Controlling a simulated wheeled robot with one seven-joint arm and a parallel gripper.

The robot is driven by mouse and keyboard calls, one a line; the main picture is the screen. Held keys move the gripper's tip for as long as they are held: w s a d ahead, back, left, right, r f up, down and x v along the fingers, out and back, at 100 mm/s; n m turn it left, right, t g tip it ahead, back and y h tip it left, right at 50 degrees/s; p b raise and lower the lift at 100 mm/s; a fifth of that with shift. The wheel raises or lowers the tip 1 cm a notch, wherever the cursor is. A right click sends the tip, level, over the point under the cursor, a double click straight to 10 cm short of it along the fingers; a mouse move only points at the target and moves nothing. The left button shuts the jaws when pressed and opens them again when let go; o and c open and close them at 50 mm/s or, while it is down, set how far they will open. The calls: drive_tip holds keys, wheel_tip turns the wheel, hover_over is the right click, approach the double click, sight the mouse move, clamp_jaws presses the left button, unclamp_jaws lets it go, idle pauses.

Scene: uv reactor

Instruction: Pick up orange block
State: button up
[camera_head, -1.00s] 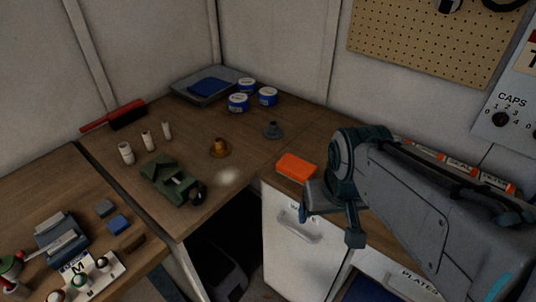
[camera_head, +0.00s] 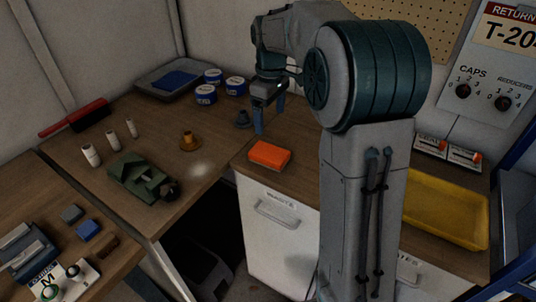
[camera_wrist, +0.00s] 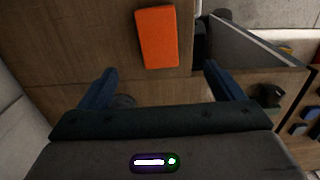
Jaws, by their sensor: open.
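The orange block (camera_head: 269,155) lies flat on the wooden worktop near its front edge, above the white drawer cabinet. In the wrist view the orange block (camera_wrist: 157,37) lies ahead of my fingertips, between their lines and nearer the middle. My gripper (camera_head: 271,116) is open and empty, with its fingers pointing down, behind the block in the head view. In the wrist view my gripper (camera_wrist: 160,80) shows two dark blue fingers spread wide, apart from the block.
A grey conical piece (camera_head: 243,119) stands close to my gripper. Blue-and-white tins (camera_head: 206,94) and a grey tray (camera_head: 150,78) are at the back. A brass piece (camera_head: 188,141) and green vise (camera_head: 139,177) stand left. A yellow tray (camera_head: 446,211) lies right.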

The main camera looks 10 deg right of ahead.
hover_over(269, 151)
wheel_tip(269, 151, down, 9)
drive_tip(key=shift+w+r, duration=0.1)
drive_tip(key=shift+s+f+p, duration=0.2)
drive_tip(key=shift+f+p, duration=0.2)
drive_tip(key=shift+f, duration=2.35)
drive_tip(key=shift+c, duration=0.4)
drive_tip(key=c, duration=1)
